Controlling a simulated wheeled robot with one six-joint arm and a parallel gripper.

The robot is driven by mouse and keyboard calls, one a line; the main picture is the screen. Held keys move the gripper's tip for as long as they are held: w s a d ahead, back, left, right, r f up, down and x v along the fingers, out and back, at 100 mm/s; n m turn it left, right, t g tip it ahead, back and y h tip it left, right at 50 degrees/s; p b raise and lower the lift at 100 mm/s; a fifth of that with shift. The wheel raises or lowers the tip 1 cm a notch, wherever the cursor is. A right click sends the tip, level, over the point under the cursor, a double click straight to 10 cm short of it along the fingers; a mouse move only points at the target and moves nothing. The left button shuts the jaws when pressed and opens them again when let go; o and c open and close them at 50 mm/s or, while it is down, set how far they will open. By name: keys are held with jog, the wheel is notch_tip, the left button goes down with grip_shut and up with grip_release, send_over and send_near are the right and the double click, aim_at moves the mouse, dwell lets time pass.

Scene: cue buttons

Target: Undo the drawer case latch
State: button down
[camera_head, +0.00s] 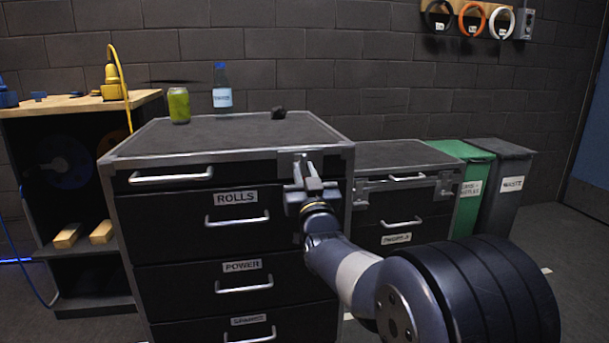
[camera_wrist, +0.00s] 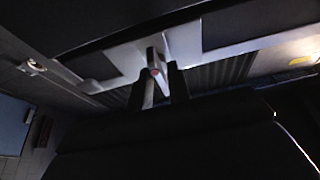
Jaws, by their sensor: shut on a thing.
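The drawer case (camera_head: 230,130) is a dark cabinet with metal edges, standing left of centre in the head view. Its latch (camera_head: 299,160) is a metal piece at the upper right of the front, beside the top drawer, partly hidden by my gripper (camera_head: 309,180). My gripper is in front of the latch and shut on it. In the dim wrist view the latch (camera_wrist: 154,60) shows as a pale upright tab with a reddish spot, between my gripper's dark fingers (camera_wrist: 163,86). Whether the latch is turned is hard to tell. The drawers look closed.
A green can (camera_head: 179,105), a blue-capped bottle (camera_head: 222,90) and a small dark lump (camera_head: 278,114) stand on the case. A lower case (camera_head: 400,155) and green (camera_head: 470,190) and dark bins (camera_head: 505,180) are to the right. A wooden-topped bench (camera_head: 80,105) is left.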

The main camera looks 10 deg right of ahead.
jog(key=shift+f, duration=0.1)
jog(key=c, duration=1.6)
grip_release()
jog(key=shift+o, duration=0.2)
jog(key=shift+s, duration=0.1)
jog(key=p+v, duration=0.1)
jog(key=v, duration=0.9)
jog(key=shift+s+f, duration=0.2)
jog(key=shift+s, duration=0.05)
jog(key=b+x, duration=0.1)
jog(key=x, duration=1)
jog(key=shift+r, duration=0.1)
jog(key=shift+s, duration=0.2)
